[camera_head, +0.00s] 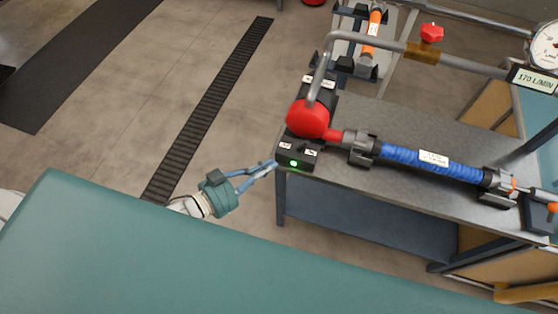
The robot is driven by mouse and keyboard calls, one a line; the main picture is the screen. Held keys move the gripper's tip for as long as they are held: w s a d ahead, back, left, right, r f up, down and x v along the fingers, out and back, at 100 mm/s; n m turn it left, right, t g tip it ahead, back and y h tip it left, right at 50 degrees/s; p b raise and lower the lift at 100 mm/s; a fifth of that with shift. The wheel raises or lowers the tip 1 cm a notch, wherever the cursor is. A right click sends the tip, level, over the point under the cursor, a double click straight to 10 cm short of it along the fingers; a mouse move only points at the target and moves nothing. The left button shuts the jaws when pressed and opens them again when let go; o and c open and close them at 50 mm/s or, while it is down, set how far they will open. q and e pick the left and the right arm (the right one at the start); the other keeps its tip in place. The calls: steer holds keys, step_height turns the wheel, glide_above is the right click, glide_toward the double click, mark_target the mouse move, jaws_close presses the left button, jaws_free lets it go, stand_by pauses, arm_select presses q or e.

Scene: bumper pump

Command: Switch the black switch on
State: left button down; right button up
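A black switch box (311,163) sits at the near left corner of the grey workbench, under the red pump head (308,119). A green light glows on its front face, and small white labels show on its top. I cannot make out the position of the black switch itself. My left gripper (273,165) comes in from the left, with its blue fingers drawn together at the tips and nothing seen between them. The tips are at the left side of the box in the picture; I cannot tell whether they touch it. My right gripper is not in view.
The grey workbench (400,190) carries a blue hose (430,163) joined to the pump. A grey pipe (395,45) with a red valve handle (431,33) runs above. Open floor lies left of the bench, with a dark floor grate (210,105).

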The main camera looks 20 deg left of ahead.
arm_select(q)
steer(key=v, duration=0.3)
steer(key=shift+s+r, duration=0.1)
steer(key=shift+r, duration=0.1)
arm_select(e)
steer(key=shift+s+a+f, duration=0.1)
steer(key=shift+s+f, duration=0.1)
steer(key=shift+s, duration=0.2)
